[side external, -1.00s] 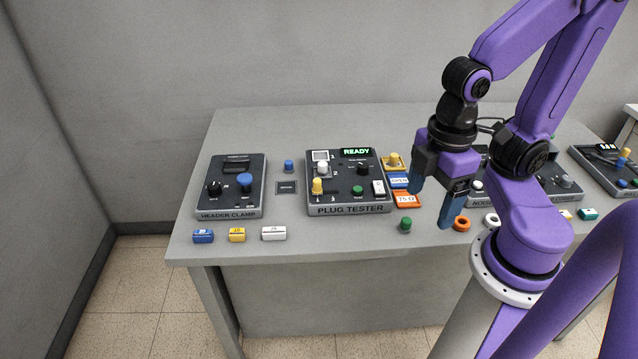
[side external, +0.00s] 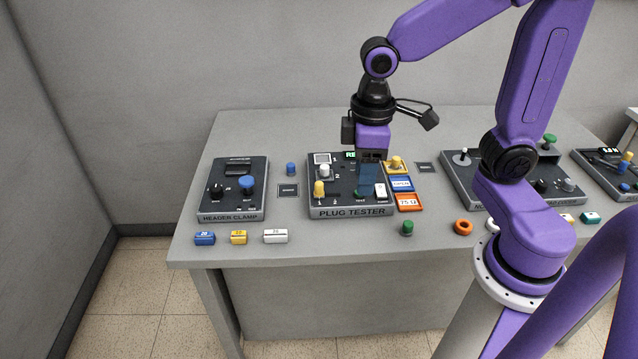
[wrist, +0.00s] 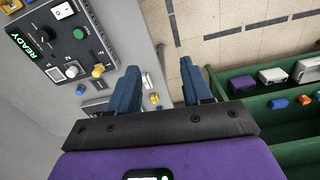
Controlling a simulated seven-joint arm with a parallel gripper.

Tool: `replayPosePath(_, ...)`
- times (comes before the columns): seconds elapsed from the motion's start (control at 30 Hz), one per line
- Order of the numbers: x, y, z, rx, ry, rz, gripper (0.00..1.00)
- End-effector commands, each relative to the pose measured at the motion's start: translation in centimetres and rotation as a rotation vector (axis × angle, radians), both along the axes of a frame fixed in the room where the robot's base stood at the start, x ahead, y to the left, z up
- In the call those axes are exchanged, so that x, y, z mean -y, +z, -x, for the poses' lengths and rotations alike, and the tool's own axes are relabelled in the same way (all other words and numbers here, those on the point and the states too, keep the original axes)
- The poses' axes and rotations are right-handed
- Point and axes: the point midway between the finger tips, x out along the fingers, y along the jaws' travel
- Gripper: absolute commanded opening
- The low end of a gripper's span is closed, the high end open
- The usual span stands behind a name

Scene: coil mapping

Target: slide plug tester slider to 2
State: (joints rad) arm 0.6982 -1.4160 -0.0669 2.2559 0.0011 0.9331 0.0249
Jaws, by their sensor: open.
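The plug tester (side external: 350,212) is a dark panel on the grey table, and it also shows at the upper left of the wrist view (wrist: 60,50). A yellow knob (side external: 319,189) stands at the left end of a dark slot on its front left; it also shows in the wrist view (wrist: 98,71). A white knob (side external: 324,171) stands behind it. My gripper (side external: 367,192) is over the tester's right half, right of the yellow knob, and hides part of the panel. In the wrist view my gripper (wrist: 160,82) is open with nothing between its fingers.
On the tester, a green button (wrist: 78,33) and a white rocker switch (side external: 381,191) are near my fingers. Coloured blocks and an orange ring (side external: 463,227) lie along the table front.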

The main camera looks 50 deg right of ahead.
Motion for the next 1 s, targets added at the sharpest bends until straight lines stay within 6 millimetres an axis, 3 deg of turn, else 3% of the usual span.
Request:
replayPosePath(0.27,1.5,-0.4,-8.1,-0.008,-0.256,0.005,0.49)
replayPosePath(0.6,6.5,-1.5,-16.4,-0.016,-0.554,0.009,0.49)
replayPosePath(0.8,9.1,-2.1,-18.9,-0.018,-0.665,0.008,0.49)
replayPosePath(1.0,9.9,-2.7,-19.5,-0.02,-0.694,0.008,0.49)
